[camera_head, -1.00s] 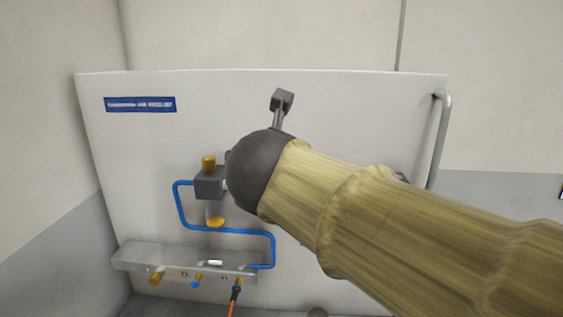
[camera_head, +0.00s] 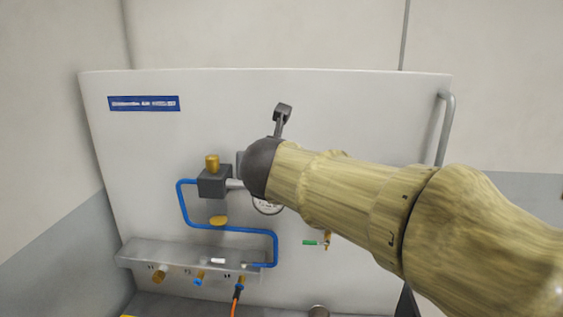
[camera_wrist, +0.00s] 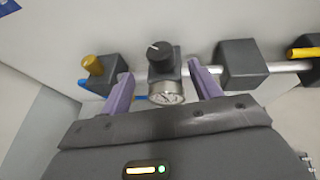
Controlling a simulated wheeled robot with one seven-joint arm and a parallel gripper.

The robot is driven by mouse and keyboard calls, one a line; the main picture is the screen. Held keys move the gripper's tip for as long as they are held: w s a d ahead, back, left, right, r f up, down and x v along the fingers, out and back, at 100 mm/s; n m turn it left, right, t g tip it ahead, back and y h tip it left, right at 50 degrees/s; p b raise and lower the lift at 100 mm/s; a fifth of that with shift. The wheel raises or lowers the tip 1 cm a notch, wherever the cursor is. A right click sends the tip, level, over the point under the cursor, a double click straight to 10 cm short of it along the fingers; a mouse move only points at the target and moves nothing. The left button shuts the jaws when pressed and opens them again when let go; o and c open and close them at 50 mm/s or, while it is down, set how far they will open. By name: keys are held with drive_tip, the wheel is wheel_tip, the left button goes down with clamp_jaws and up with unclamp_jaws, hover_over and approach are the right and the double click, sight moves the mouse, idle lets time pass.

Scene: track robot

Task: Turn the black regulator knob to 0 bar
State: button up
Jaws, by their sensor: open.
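The black regulator knob (camera_wrist: 160,56) shows in the wrist view, with a white mark on its top pointing to the upper left. A round pressure gauge (camera_wrist: 166,98) with a white dial sits just below it; its reading is too small to tell. My gripper (camera_wrist: 159,69) is open, with one purple finger to each side of the knob and gauge. Both fingers look apart from the knob. In the head view my arm hides the knob and the fingers, and the gauge (camera_head: 268,208) is partly visible below it.
A block with a brass top (camera_head: 213,178) stands left of the knob, joined to blue tubing (camera_head: 235,230). In the wrist view a dark block (camera_wrist: 241,63) and a yellow part (camera_wrist: 303,53) lie to the right. A green-handled valve (camera_head: 316,242) is lower right on the panel (camera_head: 330,90).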

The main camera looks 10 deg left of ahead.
drive_tip(key=x, duration=0.8)
drive_tip(key=shift+w+f+p, duration=0.1)
drive_tip(key=shift+p, duration=0.25)
drive_tip(key=shift+w+f, duration=0.15)
drive_tip(key=shift+w, duration=0.2)
drive_tip(key=shift+s, duration=0.3)
drive_tip(key=shift+w, duration=0.1)
drive_tip(key=c, duration=1)
